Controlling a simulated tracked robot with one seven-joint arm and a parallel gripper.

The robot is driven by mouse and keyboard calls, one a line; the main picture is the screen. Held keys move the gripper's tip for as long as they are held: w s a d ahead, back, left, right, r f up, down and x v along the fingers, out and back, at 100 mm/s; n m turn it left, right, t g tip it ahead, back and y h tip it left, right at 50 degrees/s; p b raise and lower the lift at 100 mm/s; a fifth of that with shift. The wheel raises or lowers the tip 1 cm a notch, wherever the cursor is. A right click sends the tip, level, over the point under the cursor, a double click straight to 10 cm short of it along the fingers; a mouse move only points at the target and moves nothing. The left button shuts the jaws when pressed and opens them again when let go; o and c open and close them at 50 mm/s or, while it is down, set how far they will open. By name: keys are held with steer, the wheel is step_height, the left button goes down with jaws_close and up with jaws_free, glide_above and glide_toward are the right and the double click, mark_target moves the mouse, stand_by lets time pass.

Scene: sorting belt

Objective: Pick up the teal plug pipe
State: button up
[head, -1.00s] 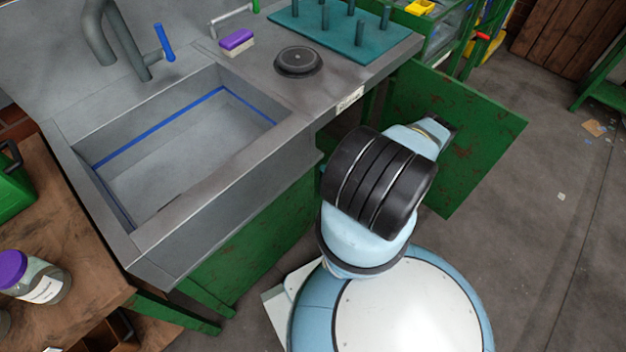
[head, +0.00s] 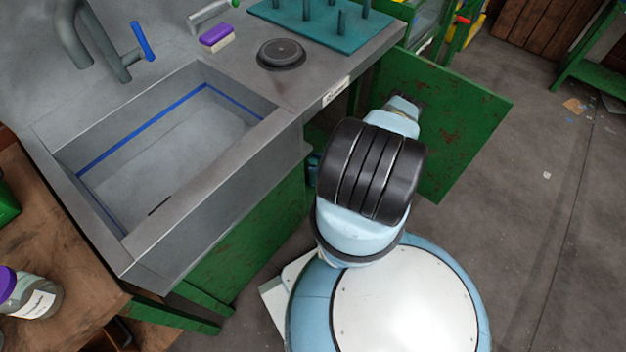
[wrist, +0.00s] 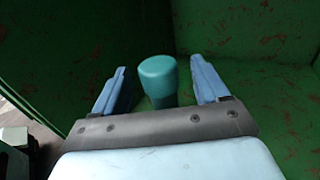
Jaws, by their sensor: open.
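The teal plug pipe (wrist: 158,78) stands upright in the wrist view, with a wide rounded top and a narrower body below. It is inside the green cabinet under the sink. My gripper (wrist: 162,75) is open, with one blue finger on each side of the pipe as seen in this view. Gaps show between the pipe and both fingers. I cannot tell how far the fingertips are from it in depth. The pipe's lower end is hidden behind my gripper's grey palm edge. In the head view my arm hides the gripper.
The open green cabinet door (head: 455,125) stands to the right of my arm. The sink (head: 165,150) and its counter are above and to the left. A teal peg board (head: 300,22), a purple sponge (head: 216,36) and a dark round plug (head: 281,53) are on the counter.

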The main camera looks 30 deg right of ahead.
mark_target(309, 161)
steer(key=x, duration=0.3)
steer(key=shift+w+a+r, duration=0.1)
steer(key=shift+w+a, duration=0.05)
steer(key=shift+a, duration=0.05)
steer(key=shift+c, duration=0.2)
jaws_close()
stand_by(0.3)
